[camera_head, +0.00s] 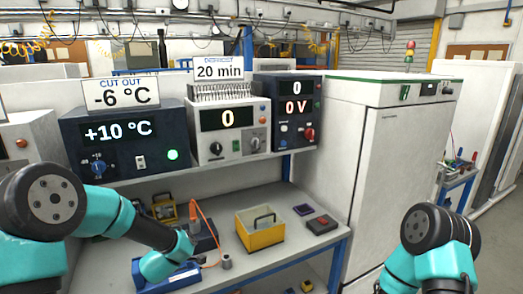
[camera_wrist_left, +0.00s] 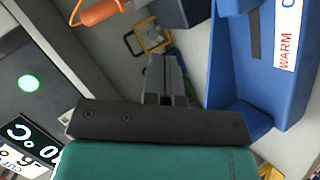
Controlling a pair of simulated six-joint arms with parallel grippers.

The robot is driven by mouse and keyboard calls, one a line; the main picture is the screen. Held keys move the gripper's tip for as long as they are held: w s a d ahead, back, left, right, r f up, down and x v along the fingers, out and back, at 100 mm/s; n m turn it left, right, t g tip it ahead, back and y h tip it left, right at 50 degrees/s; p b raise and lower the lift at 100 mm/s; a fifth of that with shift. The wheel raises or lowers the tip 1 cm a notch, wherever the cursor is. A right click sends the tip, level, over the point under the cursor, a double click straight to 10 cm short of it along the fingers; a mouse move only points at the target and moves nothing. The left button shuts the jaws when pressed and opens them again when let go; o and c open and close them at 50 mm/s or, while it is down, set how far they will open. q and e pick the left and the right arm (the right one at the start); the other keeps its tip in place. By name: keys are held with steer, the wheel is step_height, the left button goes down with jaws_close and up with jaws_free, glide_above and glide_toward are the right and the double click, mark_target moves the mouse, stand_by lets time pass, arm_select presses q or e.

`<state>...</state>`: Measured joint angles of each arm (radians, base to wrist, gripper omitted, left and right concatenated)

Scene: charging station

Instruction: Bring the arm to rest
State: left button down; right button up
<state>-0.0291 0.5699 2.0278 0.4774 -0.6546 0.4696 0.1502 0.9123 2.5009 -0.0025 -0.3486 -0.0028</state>
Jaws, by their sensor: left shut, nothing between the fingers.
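My left arm (camera_head: 115,215) comes in from the left and reaches down over the bench. In the left wrist view my left gripper (camera_wrist_left: 165,62) is shut, with its fingers together and nothing held. It points over the bench, beside a blue tray (camera_wrist_left: 232,85) with a label reading WARM. The gripper's fingers are hard to make out in the head view. My right arm (camera_head: 430,240) shows at the lower right, with its elbow raised; its gripper is out of view.
The blue tray (camera_head: 180,283) lies below my left wrist. An orange-handled probe (camera_head: 196,226) with a cable stands close by. A yellow bin (camera_head: 260,230) and red-topped box (camera_head: 321,224) are to the right. Instrument boxes (camera_head: 228,128) sit on the shelf above; a white cabinet (camera_head: 350,150) stands right.

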arm_select(q)
steer(key=s+d+f+m, duration=0.1)
steer(key=f, duration=0.1)
steer(key=s+d+f+m+g+h, duration=0.1)
steer(key=f, duration=0.2)
steer(key=s+d+f+m+g+h, duration=0.1)
steer(key=s+f, duration=0.1)
steer(key=f, duration=0.1)
steer(key=shift+d, duration=0.3)
steer(key=s+d+f+m+g+h, duration=0.1)
steer(key=s+f+m+g, duration=0.3)
steer(key=s+f, duration=0.5)
steer(key=s+d+f+m+g+h, duration=0.2)
steer(key=s+f+m+g, duration=0.3)
steer(key=s+f, duration=0.5)
steer(key=s, duration=0.8)
steer(key=shift+g, duration=0.3)
